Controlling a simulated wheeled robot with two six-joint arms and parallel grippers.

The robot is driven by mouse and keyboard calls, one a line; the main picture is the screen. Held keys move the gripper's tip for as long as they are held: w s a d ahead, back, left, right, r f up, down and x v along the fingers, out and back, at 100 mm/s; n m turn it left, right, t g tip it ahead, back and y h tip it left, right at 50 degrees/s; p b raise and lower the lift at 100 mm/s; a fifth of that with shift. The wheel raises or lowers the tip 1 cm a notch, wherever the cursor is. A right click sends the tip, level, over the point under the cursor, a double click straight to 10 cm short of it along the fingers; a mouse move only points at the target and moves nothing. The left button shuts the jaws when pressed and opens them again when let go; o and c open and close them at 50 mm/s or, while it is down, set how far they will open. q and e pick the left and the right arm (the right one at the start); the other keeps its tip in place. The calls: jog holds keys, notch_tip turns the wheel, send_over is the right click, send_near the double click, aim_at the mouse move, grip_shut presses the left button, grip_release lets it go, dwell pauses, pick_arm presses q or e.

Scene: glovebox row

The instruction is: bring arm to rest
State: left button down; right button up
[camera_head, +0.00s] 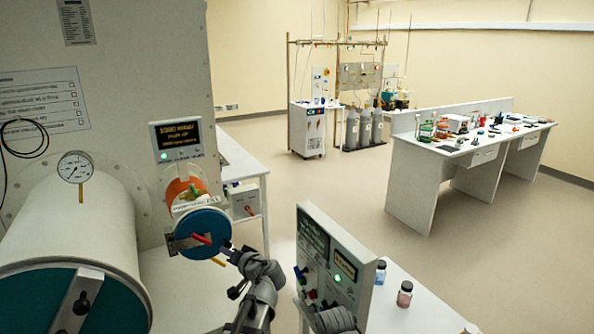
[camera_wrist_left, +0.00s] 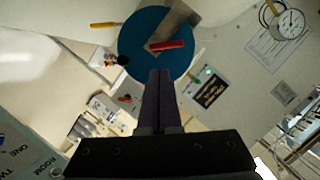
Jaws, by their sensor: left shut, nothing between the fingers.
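My left gripper (camera_head: 228,252) is shut and empty, just in front of the lower right part of a round blue door (camera_head: 196,229) on the small port. In the left wrist view its closed dark fingers (camera_wrist_left: 159,75) point at the same blue door (camera_wrist_left: 138,48). A red handle (camera_head: 202,239) lies across the door, close to the fingertips; it also shows in the wrist view (camera_wrist_left: 166,45). I cannot tell whether the fingers touch the door. My right gripper does not show.
A large white cylinder (camera_head: 70,235) with a gauge (camera_head: 75,167) stands left of the port. A control panel box (camera_head: 340,262) stands close right of my left arm, on a white table with small jars (camera_head: 404,294). Open floor (camera_head: 340,190) lies beyond, before a long bench (camera_head: 428,180).

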pick_arm(q)
jog(key=s+d+f+m+g+h+b, duration=0.1)
jog(key=s+d+f+g+h, duration=0.3)
jog(key=s+d+f, duration=0.6)
jog(key=s+d+f+m+g+h+b, duration=0.2)
jog(key=s+d+f+g+h+b, duration=0.2)
jog(key=s+d+f, duration=0.6)
jog(key=s+f+g+h, duration=0.1)
jog(key=s+g, duration=0.1)
jog(key=s, duration=0.5)
jog(key=shift+s, duration=0.3)
jog(key=shift+d+f, duration=0.1)
